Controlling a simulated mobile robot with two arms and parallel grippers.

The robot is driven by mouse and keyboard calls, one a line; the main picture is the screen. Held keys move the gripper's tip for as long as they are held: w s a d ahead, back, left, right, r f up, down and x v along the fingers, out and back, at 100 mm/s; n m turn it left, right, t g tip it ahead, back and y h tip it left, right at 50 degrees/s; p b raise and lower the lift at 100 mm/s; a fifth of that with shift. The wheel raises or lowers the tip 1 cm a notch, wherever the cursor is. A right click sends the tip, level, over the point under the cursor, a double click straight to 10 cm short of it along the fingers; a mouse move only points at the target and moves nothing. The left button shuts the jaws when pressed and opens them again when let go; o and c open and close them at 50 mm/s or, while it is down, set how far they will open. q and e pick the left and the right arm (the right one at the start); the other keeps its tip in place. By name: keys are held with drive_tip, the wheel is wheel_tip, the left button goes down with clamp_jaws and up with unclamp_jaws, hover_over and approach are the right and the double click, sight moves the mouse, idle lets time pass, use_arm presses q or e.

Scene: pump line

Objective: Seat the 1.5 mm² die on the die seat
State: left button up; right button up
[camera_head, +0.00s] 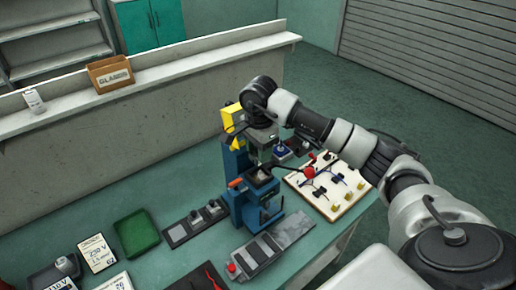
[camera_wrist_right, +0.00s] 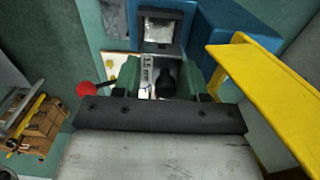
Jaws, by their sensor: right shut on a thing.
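My right gripper (camera_head: 263,148) reaches down at the blue press (camera_head: 240,185). In the right wrist view its green fingers (camera_wrist_right: 160,78) are shut on a grey block with a light marked face, which I take to be the 1.5 mm² die (camera_wrist_right: 147,72); its marking is only partly legible. A dark rounded part shows beside that face. A pale square in a dark frame, apparently the die seat (camera_wrist_right: 160,30), lies just beyond the fingertips in that view. The die appears apart from it; its height above the seat is unclear. My left gripper is not in view.
The yellow guard (camera_wrist_right: 255,85) stands close beside the gripper; the red-knobbed lever (camera_head: 309,172) is on the other side. A dark die rack (camera_head: 178,234), a green tray (camera_head: 136,233) and a wire board (camera_head: 335,207) lie around the press.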

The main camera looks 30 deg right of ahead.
sight(259, 176)
drive_tip(key=shift+s+f+b, duration=0.1)
drive_tip(key=shift+f+b, duration=0.85)
drive_tip(key=shift+f, duration=0.9)
drive_tip(key=shift+f+b, duration=0.6)
drive_tip(key=shift+f+b, duration=0.3)
drive_tip(key=shift+b, duration=0.4)
drive_tip(key=shift+f+b, duration=0.7)
idle(0.8)
drive_tip(key=o, duration=1.3)
drive_tip(key=shift+s, duration=0.1)
drive_tip(key=shift+r, duration=0.15)
